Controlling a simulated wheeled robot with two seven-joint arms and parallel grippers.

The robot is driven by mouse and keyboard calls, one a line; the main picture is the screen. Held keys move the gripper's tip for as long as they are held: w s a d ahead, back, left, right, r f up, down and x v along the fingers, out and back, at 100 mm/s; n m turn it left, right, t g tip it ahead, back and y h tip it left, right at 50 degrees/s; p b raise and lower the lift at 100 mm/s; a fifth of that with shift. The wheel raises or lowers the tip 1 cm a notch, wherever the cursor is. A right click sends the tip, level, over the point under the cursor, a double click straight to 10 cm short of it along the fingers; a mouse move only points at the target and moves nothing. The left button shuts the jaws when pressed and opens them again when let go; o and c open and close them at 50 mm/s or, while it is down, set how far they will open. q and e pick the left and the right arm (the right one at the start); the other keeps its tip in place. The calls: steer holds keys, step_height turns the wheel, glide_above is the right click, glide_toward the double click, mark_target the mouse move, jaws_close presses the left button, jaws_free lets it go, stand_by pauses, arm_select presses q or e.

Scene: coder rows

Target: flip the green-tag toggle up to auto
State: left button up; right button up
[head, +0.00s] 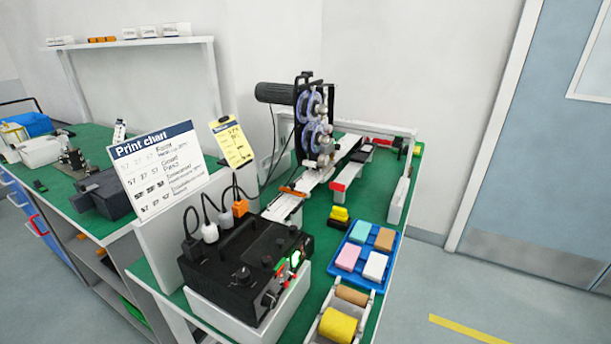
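A black control box (235,272) stands on a white stand on the near end of the green-topped bench. Its sloped front has dark knobs, small red parts and a lit green display (295,259). A small green patch (280,265) shows left of the display, with a small light part by it. It may be the green-tag toggle, but it is too small to tell its lever position. Neither of my grippers is in view.
A printing machine with purple reels (313,108) stands behind the box. A blue tray (364,255) of coloured blocks and a white holder with a yellow roll (338,325) lie right of it. A print chart (160,168) and plugged cables rise behind and left. Open floor lies right.

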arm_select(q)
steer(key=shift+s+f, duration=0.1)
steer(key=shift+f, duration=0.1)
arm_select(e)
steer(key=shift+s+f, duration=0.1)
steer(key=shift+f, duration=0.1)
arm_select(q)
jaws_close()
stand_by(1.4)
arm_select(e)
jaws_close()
